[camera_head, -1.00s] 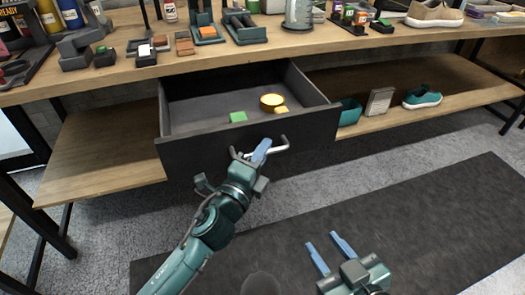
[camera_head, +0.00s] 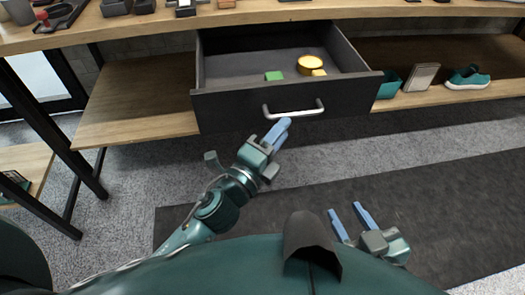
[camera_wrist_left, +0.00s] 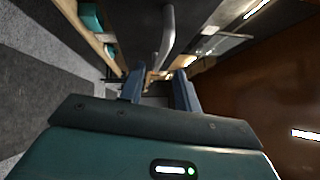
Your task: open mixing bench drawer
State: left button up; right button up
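The dark mixing bench drawer (camera_head: 285,105) is pulled out from under the bench top, its inside showing. It holds a green block (camera_head: 273,76), a round yellow item (camera_head: 310,65) and a small yellow piece (camera_head: 319,73). The silver bar handle (camera_head: 293,112) is on its front and also shows in the left wrist view (camera_wrist_left: 166,35). My left gripper (camera_head: 279,130) is just in front of the handle, its blue fingers apart with nothing seen between them. My right gripper (camera_head: 348,212) is open and empty over the dark mat, away from the drawer.
A wooden lower shelf (camera_head: 130,100) runs behind the drawer. A teal shoe (camera_head: 467,78), a grey box (camera_head: 422,79) and a teal item (camera_head: 389,84) stand on its right part. A dark frame leg (camera_head: 50,140) is at the left. The dark mat (camera_head: 440,200) is clear.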

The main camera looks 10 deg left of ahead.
pick_arm(q)
jog(key=v, duration=0.6)
jog(key=shift+s+b, duration=0.3)
jog(key=shift+a+f, duration=0.1)
jog(key=shift+a, duration=0.05)
